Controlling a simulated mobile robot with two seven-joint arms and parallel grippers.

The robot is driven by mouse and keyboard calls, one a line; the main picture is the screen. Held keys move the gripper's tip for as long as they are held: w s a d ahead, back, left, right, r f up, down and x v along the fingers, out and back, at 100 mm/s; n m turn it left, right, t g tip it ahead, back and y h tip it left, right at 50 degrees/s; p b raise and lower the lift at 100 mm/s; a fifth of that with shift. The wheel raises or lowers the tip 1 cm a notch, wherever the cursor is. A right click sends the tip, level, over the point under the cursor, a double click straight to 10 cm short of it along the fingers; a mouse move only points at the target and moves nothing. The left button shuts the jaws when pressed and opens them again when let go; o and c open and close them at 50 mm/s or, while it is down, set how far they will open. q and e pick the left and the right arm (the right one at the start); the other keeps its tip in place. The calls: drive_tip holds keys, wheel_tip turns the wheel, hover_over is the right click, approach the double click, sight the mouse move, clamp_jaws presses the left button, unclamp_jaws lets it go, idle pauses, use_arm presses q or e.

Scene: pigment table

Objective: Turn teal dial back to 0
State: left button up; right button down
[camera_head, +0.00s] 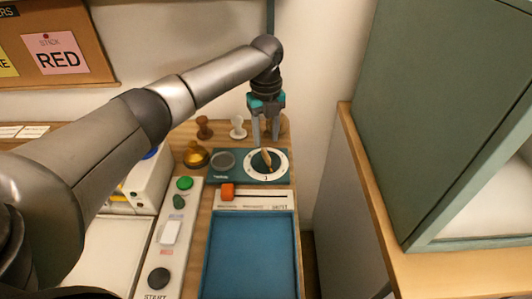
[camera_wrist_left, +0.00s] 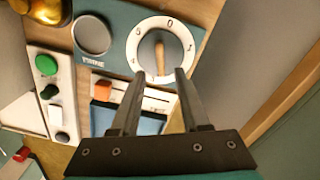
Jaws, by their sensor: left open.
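The teal dial (camera_head: 261,158) sits inside a white numbered ring (camera_head: 284,165) on a teal plate, at the right end of the wooden table. It also shows in the left wrist view (camera_wrist_left: 147,54), with a tan wooden bar handle (camera_wrist_left: 160,58) standing roughly upright in the picture. A 0 is at the ring's top and a 1 at its right in that view; which number the handle marks is unclear. My left gripper (camera_head: 266,141) is open over the dial, its fingertips on either side of the handle in the left wrist view, with gaps. Contact cannot be told.
A round grey recess (camera_head: 223,162) is left of the dial, with a brass pot (camera_head: 195,156) beyond it. An orange slider (camera_head: 227,191) and a blue tray (camera_head: 250,255) lie in front. A button panel (camera_head: 159,240) is to the left.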

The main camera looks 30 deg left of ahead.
sight(266, 153)
use_arm(q)
wheel_tip(266, 153, down, 5)
drive_tip(key=shift+b, duration=0.5)
drive_tip(key=shift+f, duration=0.75)
clamp_jaws()
use_arm(e)
drive_tip(key=shift+w+d+f, duration=0.3)
drive_tip(key=shift+w+f, duration=0.5)
drive_tip(key=shift+w, duration=0.1)
drive_tip(key=shift+a, duration=0.2)
